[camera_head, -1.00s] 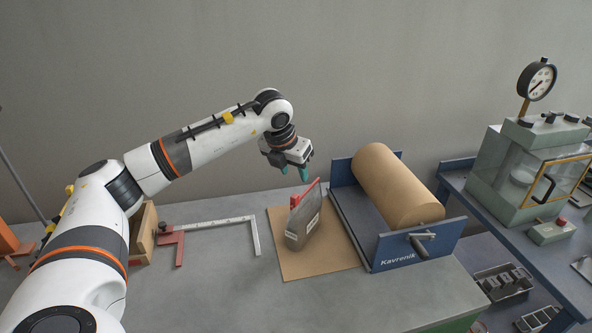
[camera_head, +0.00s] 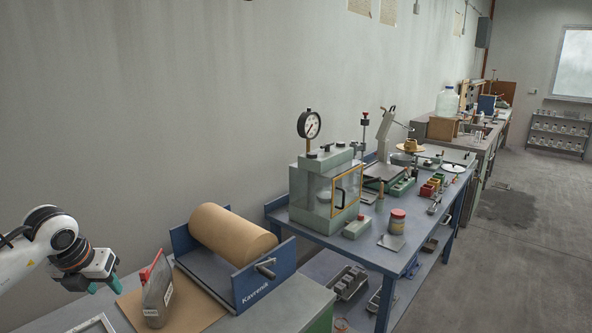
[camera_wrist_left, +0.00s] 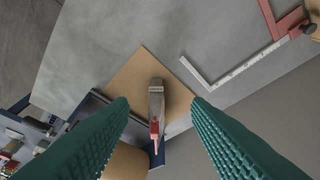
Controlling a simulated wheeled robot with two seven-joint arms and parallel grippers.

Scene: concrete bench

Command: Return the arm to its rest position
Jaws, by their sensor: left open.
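My left arm (camera_head: 25,253) comes in from the lower left in the head view. My left gripper (camera_head: 104,283) is open, its teal fingers apart with nothing between them. It hangs to the left of a grey pouch (camera_head: 157,297) with a red top strip. The pouch stands on a brown board (camera_head: 199,311). In the left wrist view the pouch (camera_wrist_left: 156,98) shows between the open fingers, beyond their tips, with the board (camera_wrist_left: 135,75) under it. My right gripper is not in view.
A blue stand (camera_head: 266,288) marked Kavrenik holds a large brown roll (camera_head: 232,234) beside the pouch. Further right, a blue table (camera_head: 380,258) carries a green chamber (camera_head: 312,192) with a dial gauge (camera_head: 309,124).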

